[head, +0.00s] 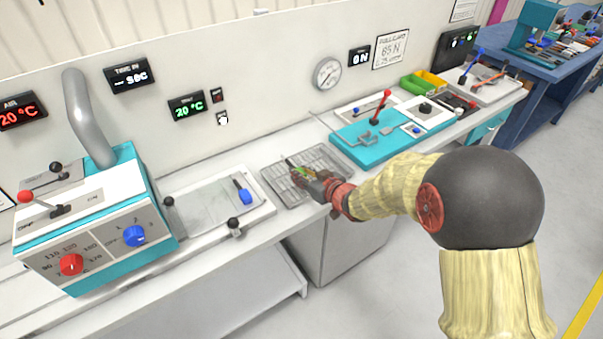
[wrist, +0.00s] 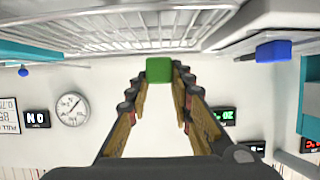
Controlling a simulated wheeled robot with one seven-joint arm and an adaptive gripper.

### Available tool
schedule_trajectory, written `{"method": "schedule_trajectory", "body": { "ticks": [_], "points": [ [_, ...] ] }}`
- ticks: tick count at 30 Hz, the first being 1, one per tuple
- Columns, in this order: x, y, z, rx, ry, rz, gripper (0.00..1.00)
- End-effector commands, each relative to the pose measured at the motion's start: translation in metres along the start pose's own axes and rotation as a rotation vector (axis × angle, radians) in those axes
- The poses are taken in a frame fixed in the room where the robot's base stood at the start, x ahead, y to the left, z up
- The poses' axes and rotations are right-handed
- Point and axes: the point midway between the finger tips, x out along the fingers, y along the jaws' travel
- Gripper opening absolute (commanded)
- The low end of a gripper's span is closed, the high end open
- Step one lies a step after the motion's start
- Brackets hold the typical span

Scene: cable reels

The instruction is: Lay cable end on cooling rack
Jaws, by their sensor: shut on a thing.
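The cooling rack (head: 322,158) is a grey wire grid on the bench, in the middle of the head view. Its wires also show across the top of the wrist view (wrist: 110,32). My gripper (head: 310,177) is over the rack's front part. In the wrist view my gripper (wrist: 160,82) has its fingertips closed on a small green block (wrist: 160,69), seemingly the cable end. A thin green piece (head: 297,168) shows at the fingertips in the head view. I cannot tell whether it touches the wires. Any cable behind it is hidden.
A teal oven-like machine (head: 95,225) with knobs stands further left. Right of the rack is a teal fixture (head: 350,150) with a red lever (head: 381,106). The wall is behind the bench.

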Motion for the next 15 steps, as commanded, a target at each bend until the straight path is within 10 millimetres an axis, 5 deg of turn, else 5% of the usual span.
{"method": "schedule_trajectory", "body": {
  "ticks": [15],
  "points": [
    [0.0012, 0.0001, 0.0026, 0.0, 0.0, 0.0, 0.0]
  ]
}}
